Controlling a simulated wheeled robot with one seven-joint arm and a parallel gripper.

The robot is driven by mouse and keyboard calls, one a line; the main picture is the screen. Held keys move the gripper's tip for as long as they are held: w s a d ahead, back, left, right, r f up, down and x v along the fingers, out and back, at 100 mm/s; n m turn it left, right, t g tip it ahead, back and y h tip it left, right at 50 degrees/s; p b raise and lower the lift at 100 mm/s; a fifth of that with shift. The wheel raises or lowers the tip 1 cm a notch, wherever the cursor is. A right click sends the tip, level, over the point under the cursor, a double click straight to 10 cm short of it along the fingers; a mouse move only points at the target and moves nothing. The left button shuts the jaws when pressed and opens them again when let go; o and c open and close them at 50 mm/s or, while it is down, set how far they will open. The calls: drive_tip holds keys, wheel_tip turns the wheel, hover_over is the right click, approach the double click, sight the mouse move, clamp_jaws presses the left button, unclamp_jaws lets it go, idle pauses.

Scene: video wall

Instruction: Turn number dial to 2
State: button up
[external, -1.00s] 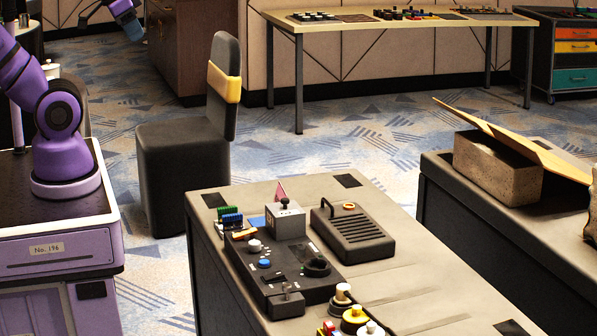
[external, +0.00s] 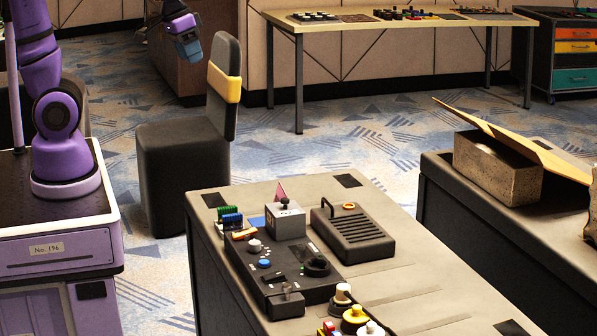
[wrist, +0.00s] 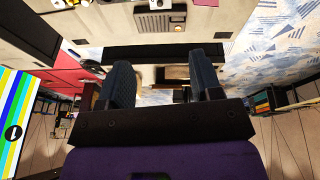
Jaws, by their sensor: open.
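A black control panel (external: 285,283) lies on the near desk in the external view. It carries a round black dial (external: 317,266), a white knob (external: 255,246), a blue button (external: 264,263) and a small lever block (external: 287,303). Which of these is the number dial, and any numbers, are too small to tell. My gripper (external: 188,47) is in the air at upper left, well away from the panel and apart from everything. In the wrist view its two dark fingers (wrist: 162,75) are spread and empty.
Beside the panel are a grey box with a black joystick (external: 286,221), a dark slotted box (external: 352,236) and a yellow button (external: 354,318). A black chair (external: 185,150) stands behind the desk. The desk's right part is mostly bare.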

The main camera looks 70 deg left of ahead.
drive_tip(key=w+d+f+g, duration=0.1)
drive_tip(key=w+d+f, duration=0.2)
drive_tip(key=w+f, duration=0.45)
drive_tip(key=n+g, duration=0.3)
hover_over(255, 242)
wheel_tip(255, 242, down, 26)
drive_tip(key=shift+y, duration=0.3)
drive_tip(key=shift+a+f, duration=0.1)
drive_tip(key=shift+f, duration=5.7)
drive_tip(key=c, duration=0.9)
